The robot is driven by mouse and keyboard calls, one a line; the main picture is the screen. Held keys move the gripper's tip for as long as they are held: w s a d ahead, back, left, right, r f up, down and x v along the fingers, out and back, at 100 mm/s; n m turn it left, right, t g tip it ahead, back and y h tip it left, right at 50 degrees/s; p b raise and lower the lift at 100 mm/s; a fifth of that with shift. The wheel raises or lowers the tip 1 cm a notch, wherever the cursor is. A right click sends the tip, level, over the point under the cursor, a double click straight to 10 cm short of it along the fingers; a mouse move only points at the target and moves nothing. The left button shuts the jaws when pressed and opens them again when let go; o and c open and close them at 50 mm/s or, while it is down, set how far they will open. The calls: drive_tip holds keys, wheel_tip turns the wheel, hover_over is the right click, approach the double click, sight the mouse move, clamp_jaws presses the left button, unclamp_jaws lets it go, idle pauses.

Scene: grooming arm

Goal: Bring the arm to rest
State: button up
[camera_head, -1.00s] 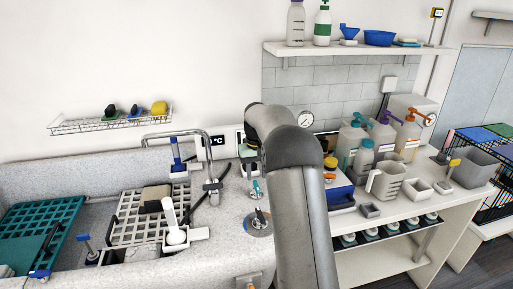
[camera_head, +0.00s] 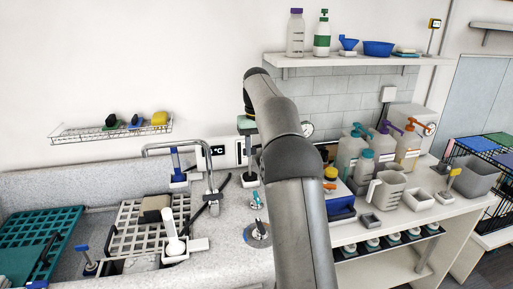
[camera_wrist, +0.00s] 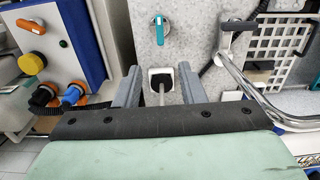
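My arm (camera_head: 295,190) rises from the bottom of the head view and bends over at the top. My gripper (camera_head: 247,150) hangs down from it above the counter, left of the arm, small and partly unclear there. In the wrist view my gripper (camera_wrist: 159,72) shows two grey fingers spread apart, beyond a black strip and a pale green housing. Nothing is visibly held between them. A white holder with a black opening (camera_wrist: 161,80) and a thin rod show between the fingers, on the counter farther below.
A curved metal tap (camera_head: 180,147) and a tub with white grating (camera_head: 130,225) lie to the left. A wall shelf (camera_head: 350,60) with bottles is above right. Several pump bottles and a grey jug (camera_head: 388,190) crowd the right counter. A wire rack (camera_head: 110,132) hangs on the left wall.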

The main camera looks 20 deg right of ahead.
drive_tip(key=shift+a, duration=0.1)
drive_tip(key=s+a, duration=0.8)
drive_tip(key=s, duration=0.1)
drive_tip(key=s+a+f, duration=0.3)
drive_tip(key=s+f, duration=0.1)
drive_tip(key=s, duration=0.5)
drive_tip(key=s+a+f+n, duration=0.1)
drive_tip(key=s+a+f, duration=0.3)
drive_tip(key=s, duration=0.6)
drive_tip(key=s+a+f+n, duration=0.1)
drive_tip(key=s+a+f, duration=0.2)
drive_tip(key=s, duration=0.7)
drive_tip(key=shift+s+a+f+t, duration=0.2)
drive_tip(key=shift+f+t, duration=0.1)
drive_tip(key=shift+f, duration=0.3)
